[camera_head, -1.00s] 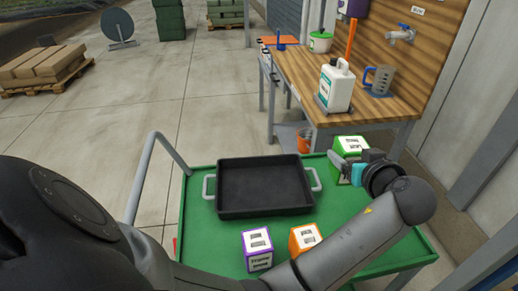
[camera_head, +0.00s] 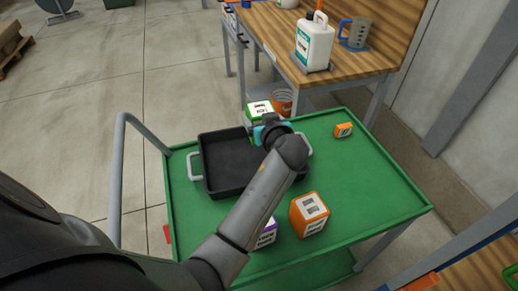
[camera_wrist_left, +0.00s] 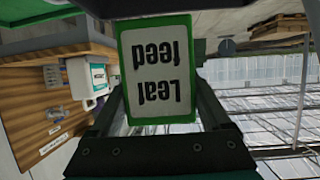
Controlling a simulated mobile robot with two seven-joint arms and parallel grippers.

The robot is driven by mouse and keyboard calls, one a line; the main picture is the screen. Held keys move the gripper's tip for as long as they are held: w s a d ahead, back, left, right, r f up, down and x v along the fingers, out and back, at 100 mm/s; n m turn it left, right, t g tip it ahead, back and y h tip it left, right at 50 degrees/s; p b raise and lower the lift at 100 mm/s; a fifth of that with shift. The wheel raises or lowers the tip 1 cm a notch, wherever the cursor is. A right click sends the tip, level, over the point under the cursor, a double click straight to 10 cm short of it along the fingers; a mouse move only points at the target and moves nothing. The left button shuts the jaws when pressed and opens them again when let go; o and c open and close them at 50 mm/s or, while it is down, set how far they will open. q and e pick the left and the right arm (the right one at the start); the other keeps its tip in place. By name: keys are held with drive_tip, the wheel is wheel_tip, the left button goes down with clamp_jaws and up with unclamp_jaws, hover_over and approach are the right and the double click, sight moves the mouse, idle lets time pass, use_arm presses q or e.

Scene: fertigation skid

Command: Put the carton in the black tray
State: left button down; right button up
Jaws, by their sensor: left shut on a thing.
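The green and white carton (camera_head: 260,108), labelled "Leaf feed", is held in my left gripper (camera_head: 266,124). In the left wrist view the carton (camera_wrist_left: 158,75) sits between the two dark fingers, with its lettering upside down. In the head view it shows at the back edge of the black tray (camera_head: 224,178); its exact height over the tray cannot be told. The tray lies on the green trolley top, and the part I see inside it is empty. My left arm covers the tray's right part. My right gripper is not in view.
An orange carton (camera_head: 309,214) and a partly hidden purple carton (camera_head: 267,233) stand in front of the tray on the green trolley (camera_head: 365,185). A small orange box (camera_head: 343,130) lies at the back right. The bench (camera_head: 282,38) behind holds a white jug (camera_head: 313,43) and a measuring jug (camera_head: 355,33).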

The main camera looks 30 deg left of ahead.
use_arm(q)
wheel_tip(320, 180, down, 9)
drive_tip(key=shift+b, duration=1.15)
drive_tip(key=shift+f, duration=0.4)
drive_tip(key=shift+f, duration=0.2)
unclamp_jaws()
